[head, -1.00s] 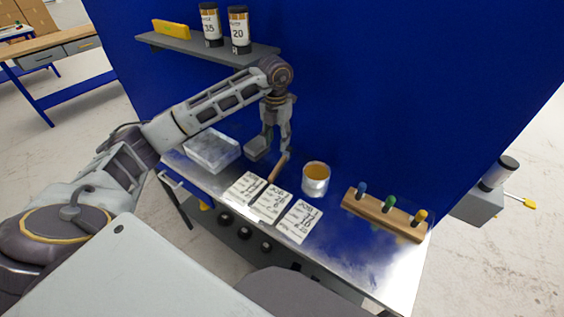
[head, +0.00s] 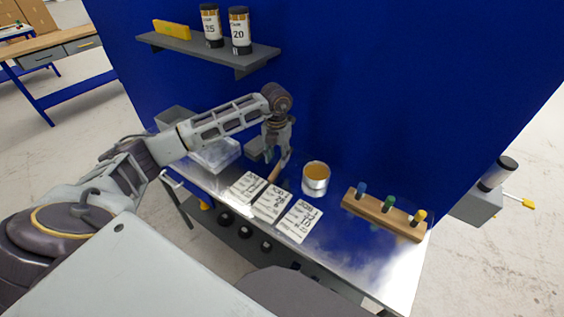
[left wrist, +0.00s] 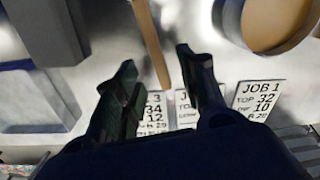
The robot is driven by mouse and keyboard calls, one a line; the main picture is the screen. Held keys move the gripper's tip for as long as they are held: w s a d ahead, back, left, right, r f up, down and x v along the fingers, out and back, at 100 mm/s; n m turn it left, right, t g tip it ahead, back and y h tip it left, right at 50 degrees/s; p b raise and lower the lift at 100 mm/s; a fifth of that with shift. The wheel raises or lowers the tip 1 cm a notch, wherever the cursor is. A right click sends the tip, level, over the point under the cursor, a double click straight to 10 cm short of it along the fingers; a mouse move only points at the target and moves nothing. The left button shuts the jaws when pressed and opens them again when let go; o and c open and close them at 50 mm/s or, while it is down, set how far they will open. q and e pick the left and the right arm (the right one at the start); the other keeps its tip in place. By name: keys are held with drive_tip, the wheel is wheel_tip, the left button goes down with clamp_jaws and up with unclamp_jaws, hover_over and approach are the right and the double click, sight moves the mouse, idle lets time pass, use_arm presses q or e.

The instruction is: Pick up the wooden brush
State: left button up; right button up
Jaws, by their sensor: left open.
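The wooden brush shows as a slim light-brown handle (head: 274,173) on the metal bench, behind the job cards. In the left wrist view the handle (left wrist: 152,40) runs down from the top edge into the space between my fingers. Its far end is out of that frame, and I cannot make out bristles. My left gripper (head: 279,156) is open, pointing down close over the brush. In the left wrist view its two dark fingers (left wrist: 157,64) stand apart on either side of the handle's line, with no grip on it. My right gripper is not in view.
An open can (head: 316,186) with amber contents stands right of the brush. A clear bin (head: 216,155) and a grey block (left wrist: 42,30) are on the left. Several job cards (head: 272,204) lie in front. A wooden rack (head: 383,214) stands right. A blue panel (head: 370,90) rises behind.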

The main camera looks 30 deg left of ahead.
sight(277, 167)
use_arm(q)
drive_tip(key=shift+w+f, duration=0.1)
drive_tip(key=shift+f, duration=0.4)
drive_tip(key=f, duration=0.3)
drive_tip(key=shift+w+a+f+p, duration=0.2)
drive_tip(key=shift+w+f+p, duration=0.05)
drive_tip(key=shift+p, duration=0.1)
drive_tip(key=shift+f, duration=0.35)
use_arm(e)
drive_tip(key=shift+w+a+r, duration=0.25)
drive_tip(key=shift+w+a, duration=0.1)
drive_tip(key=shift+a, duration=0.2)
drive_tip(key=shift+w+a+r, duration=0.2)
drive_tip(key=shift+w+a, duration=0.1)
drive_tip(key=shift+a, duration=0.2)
